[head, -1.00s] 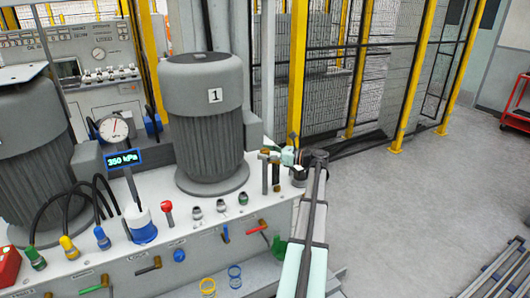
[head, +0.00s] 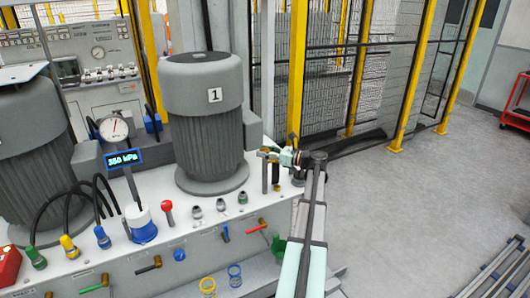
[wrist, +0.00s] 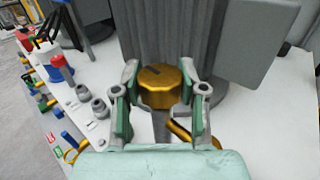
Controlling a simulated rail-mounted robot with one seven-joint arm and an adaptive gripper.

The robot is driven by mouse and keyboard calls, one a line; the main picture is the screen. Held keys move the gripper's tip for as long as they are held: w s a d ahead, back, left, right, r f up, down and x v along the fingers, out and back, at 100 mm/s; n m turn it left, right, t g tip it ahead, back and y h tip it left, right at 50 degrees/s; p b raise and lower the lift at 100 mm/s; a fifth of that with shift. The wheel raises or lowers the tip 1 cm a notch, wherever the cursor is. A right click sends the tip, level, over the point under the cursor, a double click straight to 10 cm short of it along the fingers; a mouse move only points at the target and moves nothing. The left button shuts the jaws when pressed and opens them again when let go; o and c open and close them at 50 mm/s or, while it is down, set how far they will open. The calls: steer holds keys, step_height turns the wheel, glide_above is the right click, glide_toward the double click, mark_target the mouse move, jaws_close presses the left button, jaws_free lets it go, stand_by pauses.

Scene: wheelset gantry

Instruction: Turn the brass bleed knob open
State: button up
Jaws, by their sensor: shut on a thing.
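The brass bleed knob (wrist: 160,86) is a round, golden cap with a dark mark on top, in the middle of the wrist view. My gripper (wrist: 157,92) has a green-padded finger on each side of it and is shut on it. In the head view my gripper (head: 285,157) is small at the right end of the white bench, beside the motor marked 1, and the knob is hard to make out there. A gauge (head: 114,128) with a display (head: 124,158) reading about 350 kPa stands to the left.
The grey motor 1 (head: 205,130) stands close behind the knob. A brass lever (wrist: 180,133) lies just below it in the wrist view. A red knob (head: 168,208) and several fittings line the bench to the left.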

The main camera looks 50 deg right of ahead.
steer(key=m+h, duration=0.2)
steer(key=h, duration=0.1)
steer(key=m+h, duration=0.1)
steer(key=h, duration=0.1)
steer(key=shift+a+r+t+p, duration=0.1)
steer(key=shift+a+t+p, duration=0.2)
steer(key=m+h, duration=0.3)
steer(key=h, duration=0.2)
steer(key=shift+m+g, duration=0.3)
steer(key=shift+g, duration=0.1)
steer(key=m+g+h+b, duration=0.1)
steer(key=m+h, duration=0.1)
steer(key=h, duration=0.1)
steer(key=m+g+h+b, duration=0.1)
steer(key=m+g+h, duration=0.1)
steer(key=h, duration=0.1)
steer(key=shift+w+d+m+g, duration=0.15)
steer(key=shift+m+g, duration=0.15)
steer(key=shift+d+m+g+h+b, duration=0.15)
steer(key=shift+m+g+h+b, duration=0.35)
steer(key=shift+m+g+h, duration=1.35)
steer(key=shift+g, duration=0.35)
steer(key=o, duration=1.2)
steer(key=shift+c, duration=0.2)
